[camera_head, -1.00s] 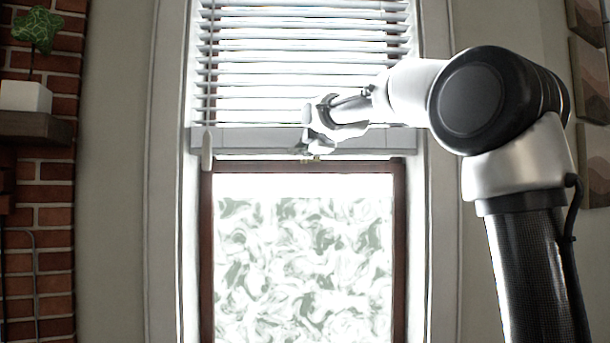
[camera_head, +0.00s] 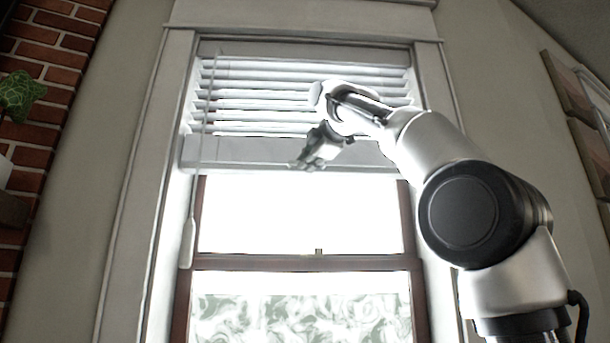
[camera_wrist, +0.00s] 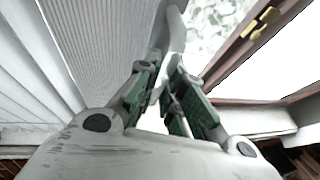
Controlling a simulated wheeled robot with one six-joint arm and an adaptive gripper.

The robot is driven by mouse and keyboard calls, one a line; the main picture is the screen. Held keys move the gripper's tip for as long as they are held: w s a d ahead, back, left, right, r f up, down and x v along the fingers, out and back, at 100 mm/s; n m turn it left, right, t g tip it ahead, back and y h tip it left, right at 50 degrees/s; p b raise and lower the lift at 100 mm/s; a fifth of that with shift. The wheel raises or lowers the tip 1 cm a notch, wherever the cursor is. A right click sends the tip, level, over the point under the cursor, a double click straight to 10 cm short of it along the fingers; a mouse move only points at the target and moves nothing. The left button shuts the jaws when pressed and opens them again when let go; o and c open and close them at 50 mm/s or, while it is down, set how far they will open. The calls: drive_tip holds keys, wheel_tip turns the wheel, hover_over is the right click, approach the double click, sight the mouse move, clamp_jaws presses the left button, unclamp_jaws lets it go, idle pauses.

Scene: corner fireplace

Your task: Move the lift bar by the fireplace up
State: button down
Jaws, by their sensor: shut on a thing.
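The lift bar (camera_head: 232,153) is the wide pale bottom rail of the white window blind (camera_head: 255,95). It spans the window in the head view, under the gathered slats, and looks close to level. In the wrist view my gripper's green-padded fingers (camera_wrist: 168,75) close around a pale edge, part of the bar (camera_wrist: 176,28). The exact contact is partly hidden by the fingers.
The window's meeting rail (camera_head: 300,262) lies below the bar, with bright glass between. A thin wand (camera_head: 188,240) hangs at the left. The brick fireplace (camera_head: 50,60) with a plant (camera_head: 18,95) is far left. Framed pictures (camera_head: 575,90) hang at right.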

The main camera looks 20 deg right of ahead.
drive_tip(key=shift+r, duration=0.35)
drive_tip(key=c, duration=1.5)
unclamp_jaws()
drive_tip(key=shift+f, duration=0.1)
drive_tip(key=shift+w, duration=0.1)
drive_tip(key=v, duration=1.2)
drive_tip(key=shift+f, duration=0.25)
